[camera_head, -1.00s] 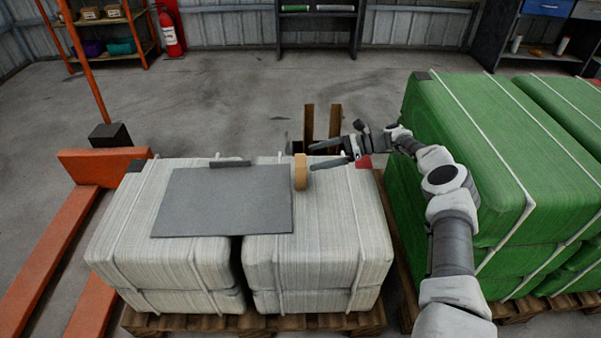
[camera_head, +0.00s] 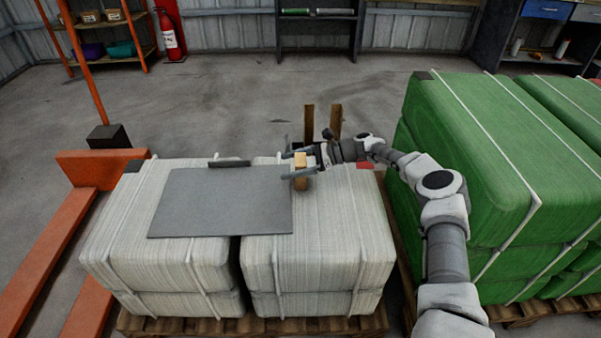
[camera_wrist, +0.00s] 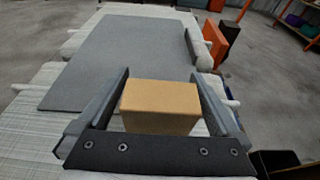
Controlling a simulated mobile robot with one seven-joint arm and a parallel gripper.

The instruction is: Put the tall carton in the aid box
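The tall carton (camera_head: 301,172) is a plain tan upright block on the right white bale, beside the grey sheet's right edge. It also shows in the wrist view (camera_wrist: 160,103), between my fingers. My gripper (camera_head: 297,166) reaches in from the right, with one finger on either side of the carton. In the wrist view my gripper (camera_wrist: 160,78) looks open, with a narrow gap beside the carton on the right; contact on the left is unclear. The carton's base is hidden in the wrist view. I cannot identify the aid box for certain in either view.
A grey sheet (camera_head: 220,203) and a dark bar (camera_head: 230,164) lie on the white bales. A small red item (camera_head: 365,165) is behind my arm. Brown posts (camera_head: 309,125) stand behind the bales. Green bales (camera_head: 470,150) rise at right; an orange pallet truck (camera_head: 85,168) is left.

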